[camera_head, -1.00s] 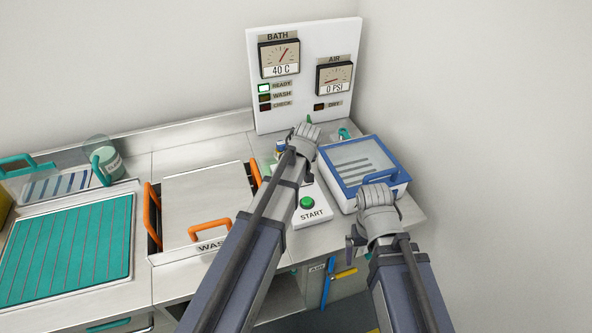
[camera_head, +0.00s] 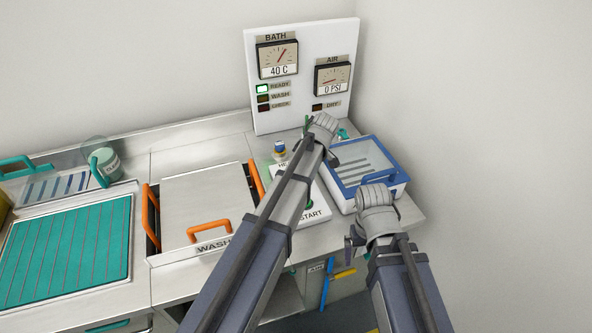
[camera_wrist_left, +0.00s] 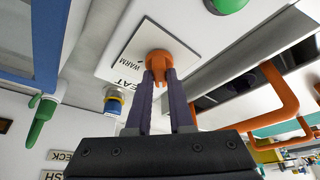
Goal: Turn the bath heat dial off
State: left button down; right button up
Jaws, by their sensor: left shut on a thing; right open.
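The orange heat dial (camera_wrist_left: 165,62) stands on a white plate lettered HEAT and WARM in the left wrist view. My left gripper (camera_wrist_left: 161,80) is shut on the dial, with its two dark fingers on either side of it. The dial's pointer direction is hard to tell behind the fingers. In the head view my left arm hides the dial and the left fingers. The BATH gauge (camera_head: 277,57) reads 40 C, and the green READY lamp (camera_head: 262,88) is lit. My right gripper (camera_head: 352,243) is open and apart from the dial, mostly hidden by its own wrist.
A blue-and-yellow knob (camera_head: 279,150) stands behind the dial plate. The green START button (camera_wrist_left: 228,4) is close by. A blue-rimmed box (camera_head: 366,165) stands right of the plate. The orange-handled wash lid (camera_head: 205,195) lies left. A wall bounds the right side.

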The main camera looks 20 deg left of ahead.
pick_arm(q)
jog(key=shift+n, duration=0.3)
dwell(0.4)
jog(key=c, duration=0.8)
grip_release()
jog(key=p+v, duration=0.7)
jog(key=v, duration=0.1)
jog(key=shift+w+f, duration=0.1)
